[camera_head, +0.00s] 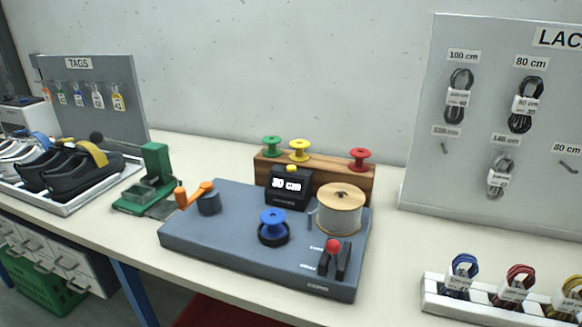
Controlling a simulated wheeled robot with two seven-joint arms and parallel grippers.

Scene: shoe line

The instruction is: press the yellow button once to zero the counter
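The yellow button (291,168) is a small cap on top of the black counter (289,187), whose display appears to read "30 cm". The counter stands at the back of a grey machine base (220,245) in the middle of the table. A yellow spool (299,150) behind it is a separate thing. Neither of my grippers shows in the head view.
An orange crank (195,195), a blue spool (273,226), a cord reel (340,209) and a red-knobbed lever (333,246) surround the counter. A wooden rack (335,183) with coloured spools stands behind.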

